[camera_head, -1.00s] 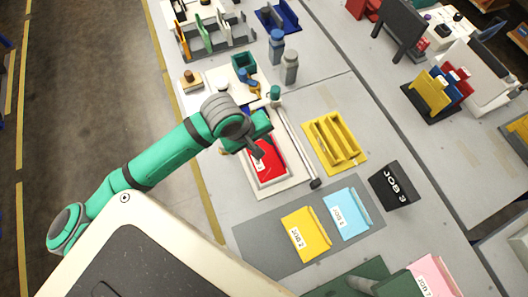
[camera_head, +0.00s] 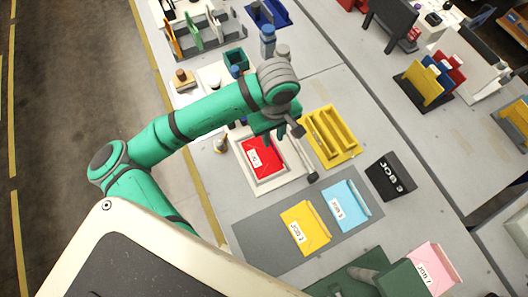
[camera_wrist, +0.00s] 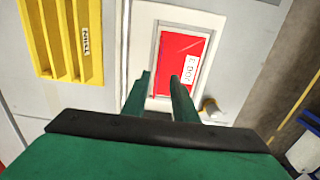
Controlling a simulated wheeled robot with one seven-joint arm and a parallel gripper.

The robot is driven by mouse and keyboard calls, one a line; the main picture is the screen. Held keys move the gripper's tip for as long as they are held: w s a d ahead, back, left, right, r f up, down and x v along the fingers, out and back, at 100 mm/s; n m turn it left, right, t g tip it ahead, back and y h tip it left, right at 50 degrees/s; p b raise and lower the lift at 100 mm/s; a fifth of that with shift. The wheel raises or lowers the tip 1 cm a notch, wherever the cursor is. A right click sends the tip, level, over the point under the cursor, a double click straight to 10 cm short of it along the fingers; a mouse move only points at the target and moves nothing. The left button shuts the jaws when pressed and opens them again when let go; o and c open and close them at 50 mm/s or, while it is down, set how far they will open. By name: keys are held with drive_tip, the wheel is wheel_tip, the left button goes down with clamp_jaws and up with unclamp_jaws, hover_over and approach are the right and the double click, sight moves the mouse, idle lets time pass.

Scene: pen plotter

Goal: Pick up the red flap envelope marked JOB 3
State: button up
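The red flap envelope (camera_head: 265,150) lies flat inside a pale frame (camera_head: 283,179) on the bench, with a white label at one side. In the wrist view the red envelope (camera_wrist: 172,49) shows ahead of the fingers, and its label (camera_wrist: 193,68) is too small to read surely. My gripper (camera_head: 283,137) is above the bench, beside the envelope toward the yellow rack. In the wrist view my gripper (camera_wrist: 160,77) is open, with a clear gap and nothing between the fingers. The right finger overlaps the envelope's near edge in that view.
A yellow slotted rack (camera_head: 334,153) stands right of the frame. A yellow envelope (camera_head: 308,217) and a blue envelope (camera_head: 340,196) lie on a grey mat (camera_head: 262,246). A small cylinder (camera_head: 220,145) stands left of the frame.

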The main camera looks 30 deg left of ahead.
sight(274, 149)
drive_tip(key=shift+w+d+f, duration=0.1)
drive_tip(key=shift+f, duration=1.5)
drive_tip(key=shift+w+d+f, duration=0.1)
drive_tip(key=shift+f, duration=1.5)
clamp_jaws()
